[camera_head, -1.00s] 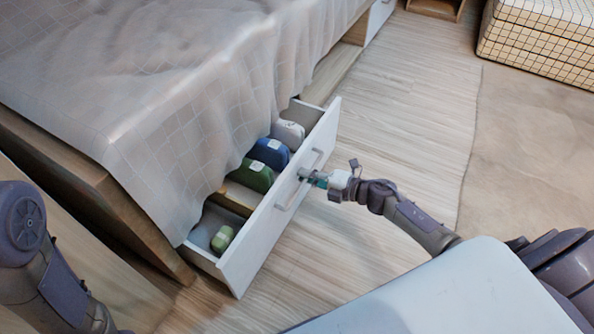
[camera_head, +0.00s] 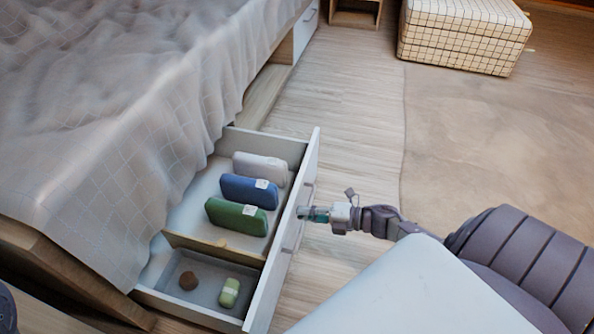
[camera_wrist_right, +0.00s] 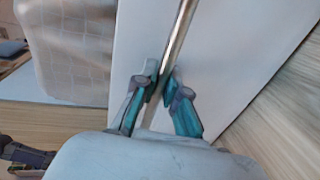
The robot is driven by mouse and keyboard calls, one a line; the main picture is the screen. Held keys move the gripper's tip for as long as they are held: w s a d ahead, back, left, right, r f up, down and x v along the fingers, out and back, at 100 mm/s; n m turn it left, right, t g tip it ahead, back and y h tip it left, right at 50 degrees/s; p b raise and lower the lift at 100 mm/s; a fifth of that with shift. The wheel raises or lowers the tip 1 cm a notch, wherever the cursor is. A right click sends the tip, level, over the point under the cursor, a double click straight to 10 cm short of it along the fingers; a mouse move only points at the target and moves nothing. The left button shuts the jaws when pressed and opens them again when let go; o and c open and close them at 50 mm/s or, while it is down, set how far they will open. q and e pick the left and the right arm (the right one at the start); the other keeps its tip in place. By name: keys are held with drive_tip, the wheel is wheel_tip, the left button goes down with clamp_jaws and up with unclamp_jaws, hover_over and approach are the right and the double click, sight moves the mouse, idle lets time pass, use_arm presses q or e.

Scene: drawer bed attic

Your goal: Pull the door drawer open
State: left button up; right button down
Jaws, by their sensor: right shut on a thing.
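The white drawer (camera_head: 268,291) under the bed stands well out, with its interior in view. Its front carries a long metal bar handle (camera_head: 303,222). My right gripper (camera_head: 305,213) is at the middle of the drawer front, shut on the handle. In the right wrist view the teal-padded fingers of my right gripper (camera_wrist_right: 160,92) close around the handle bar (camera_wrist_right: 180,38). My left gripper is not in view; only a bit of my left arm shows at the lower left edge.
A checkered ottoman (camera_head: 463,38) stands at the back right. The wood floor (camera_head: 350,110) beside the drawer is clear.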

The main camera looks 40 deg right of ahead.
drive_tip(key=shift+s+d, duration=0.45)
drive_tip(key=shift+s, duration=0.05)
drive_tip(key=c, duration=1.2)
unclamp_jaws()
drive_tip(key=v, duration=1.2)
drive_tip(key=shift+f, duration=0.15)
